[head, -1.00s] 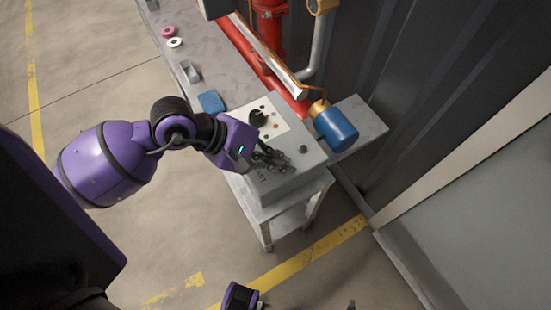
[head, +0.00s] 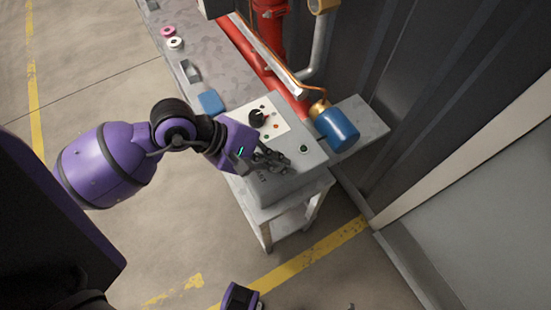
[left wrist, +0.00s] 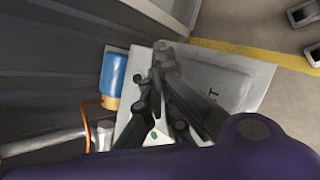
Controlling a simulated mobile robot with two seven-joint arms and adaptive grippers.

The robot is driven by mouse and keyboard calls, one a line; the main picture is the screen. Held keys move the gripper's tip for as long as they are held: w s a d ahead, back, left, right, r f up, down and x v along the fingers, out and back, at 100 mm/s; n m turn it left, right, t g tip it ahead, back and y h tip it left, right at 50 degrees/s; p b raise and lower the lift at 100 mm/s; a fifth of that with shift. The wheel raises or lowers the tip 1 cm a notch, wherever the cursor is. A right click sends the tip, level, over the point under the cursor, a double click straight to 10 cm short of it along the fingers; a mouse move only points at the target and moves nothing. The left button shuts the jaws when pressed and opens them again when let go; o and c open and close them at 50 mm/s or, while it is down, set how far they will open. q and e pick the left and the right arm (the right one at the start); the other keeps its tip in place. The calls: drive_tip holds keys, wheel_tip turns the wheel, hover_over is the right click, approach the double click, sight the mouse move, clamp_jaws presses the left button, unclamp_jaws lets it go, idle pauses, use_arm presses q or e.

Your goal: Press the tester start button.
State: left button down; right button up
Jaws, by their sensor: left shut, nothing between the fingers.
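The tester is a grey box (head: 312,165) on the near end of the bench, with a white panel (head: 277,116) and a black knob (head: 257,118). The fingers (left wrist: 165,50) also show in the left wrist view. Whether they touch the box is unclear.
A blue cylinder (head: 337,129) stands right of the box, beside red pipework (head: 270,40). A blue block (head: 211,102) and pink and white discs (head: 168,32) lie along the bench. A dark corrugated wall (head: 440,100) is at right. Open floor lies at left.

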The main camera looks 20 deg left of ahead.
use_arm(q)
drive_tip(key=shift+f, duration=0.2)
use_arm(e)
drive_tip(key=shift+f, duration=0.15)
use_arm(q)
drive_tip(key=shift+r, duration=0.15)
drive_tip(key=shift+r+p, duration=0.5)
drive_tip(key=shift+r, duration=0.3)
use_arm(e)
drive_tip(key=shift+w+r, duration=0.3)
drive_tip(key=shift+r, duration=0.4)
use_arm(q)
wheel_tip(320, 180, up, 5)
drive_tip(key=p, duration=0.3)
use_arm(e)
drive_tip(key=r, duration=0.1)
drive_tip(key=w+r, duration=0.1)
drive_tip(key=r, duration=0.1)
drive_tip(key=shift+w+r+t, duration=0.3)
drive_tip(key=shift+w, duration=0.05)
drive_tip(key=shift+f, duration=0.1)
